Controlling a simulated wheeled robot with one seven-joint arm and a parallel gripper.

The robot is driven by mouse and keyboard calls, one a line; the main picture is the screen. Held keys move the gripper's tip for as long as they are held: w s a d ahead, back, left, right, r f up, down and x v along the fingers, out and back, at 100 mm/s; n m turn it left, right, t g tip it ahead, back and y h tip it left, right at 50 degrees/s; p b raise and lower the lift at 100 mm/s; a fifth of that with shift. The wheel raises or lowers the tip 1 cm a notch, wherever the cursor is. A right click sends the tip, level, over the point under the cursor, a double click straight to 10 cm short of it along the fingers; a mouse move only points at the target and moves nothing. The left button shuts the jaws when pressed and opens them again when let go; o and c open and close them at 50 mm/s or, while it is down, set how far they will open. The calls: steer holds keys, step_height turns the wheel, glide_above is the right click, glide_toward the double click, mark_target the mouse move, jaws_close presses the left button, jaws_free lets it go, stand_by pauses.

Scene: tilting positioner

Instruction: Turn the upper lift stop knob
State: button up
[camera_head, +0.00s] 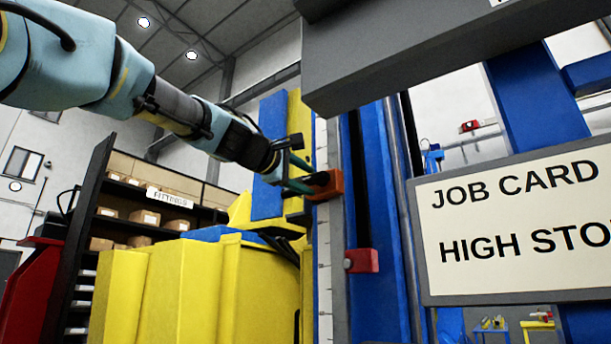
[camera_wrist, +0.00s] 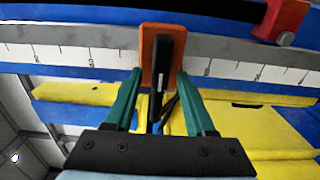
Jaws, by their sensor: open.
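The upper stop is an orange block (camera_head: 336,184) on the vertical scale rail, with a black knob (camera_head: 318,179) on its face. In the wrist view the orange block (camera_wrist: 147,50) sits on the ruler strip, and its black bar-shaped knob (camera_wrist: 154,75) points toward the camera. My gripper (camera_head: 307,178) has green fingers and is open. In the wrist view its fingertips (camera_wrist: 160,74) stand on both sides of the knob at the block's near edge, with visible gaps. I cannot tell whether the tips touch the block.
A job card board (camera_head: 520,225) stands at right. A dark grey beam (camera_head: 430,50) hangs above. Yellow housing (camera_head: 170,290) lies below my arm.

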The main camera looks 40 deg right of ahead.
steer(key=shift+d, duration=0.1)
jaws_close()
stand_by(0.4)
